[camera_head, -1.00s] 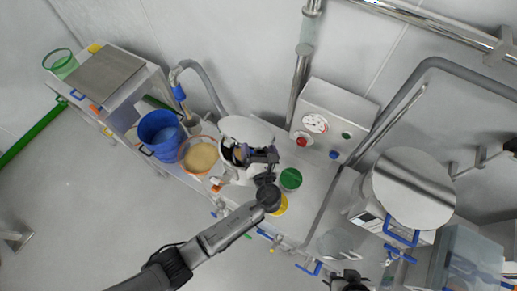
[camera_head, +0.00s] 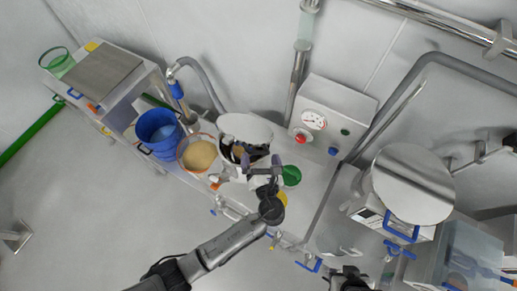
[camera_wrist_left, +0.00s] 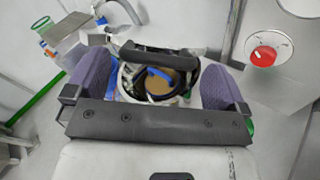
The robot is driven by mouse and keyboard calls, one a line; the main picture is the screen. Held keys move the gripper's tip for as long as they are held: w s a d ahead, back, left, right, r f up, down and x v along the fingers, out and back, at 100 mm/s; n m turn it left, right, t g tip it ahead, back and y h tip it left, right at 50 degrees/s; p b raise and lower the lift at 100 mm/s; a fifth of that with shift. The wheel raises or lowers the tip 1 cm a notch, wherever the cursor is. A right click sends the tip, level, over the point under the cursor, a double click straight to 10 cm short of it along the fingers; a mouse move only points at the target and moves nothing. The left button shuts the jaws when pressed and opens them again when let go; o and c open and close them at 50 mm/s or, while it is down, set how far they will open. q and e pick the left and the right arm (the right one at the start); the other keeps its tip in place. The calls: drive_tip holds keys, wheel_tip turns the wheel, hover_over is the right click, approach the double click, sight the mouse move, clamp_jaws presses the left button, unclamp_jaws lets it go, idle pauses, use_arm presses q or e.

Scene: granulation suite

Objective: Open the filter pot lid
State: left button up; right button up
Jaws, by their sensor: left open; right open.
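The filter pot (camera_head: 229,167) is a pale round vessel on the bench, partly hidden by my left gripper. A pale grey disc, seemingly its lid (camera_head: 246,127), is raised at the pot's far side, and the dark inside shows below it. In the left wrist view, the pot's interior (camera_wrist_left: 160,84) shows brown and blue between my fingers, with a dark bar (camera_wrist_left: 160,56) across its far side. My left gripper (camera_head: 262,163) is open at the pot's near right side, fingers apart with nothing between them. My right gripper (camera_head: 349,273) is at the bottom edge, partly cut off.
A blue bucket (camera_head: 159,133) and a bowl of tan powder (camera_head: 199,155) stand left of the pot. A green-topped container (camera_head: 290,175) is close to its right. A control box (camera_head: 322,118) with a red knob stands behind. A large steel disc (camera_head: 412,184) is farther right.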

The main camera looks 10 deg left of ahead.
use_arm(q)
drive_tip(key=v, duration=0.9)
drive_tip(key=shift+b, duration=0.45)
drive_tip(key=shift+d, duration=0.1)
drive_tip(key=shift+c, duration=0.3)
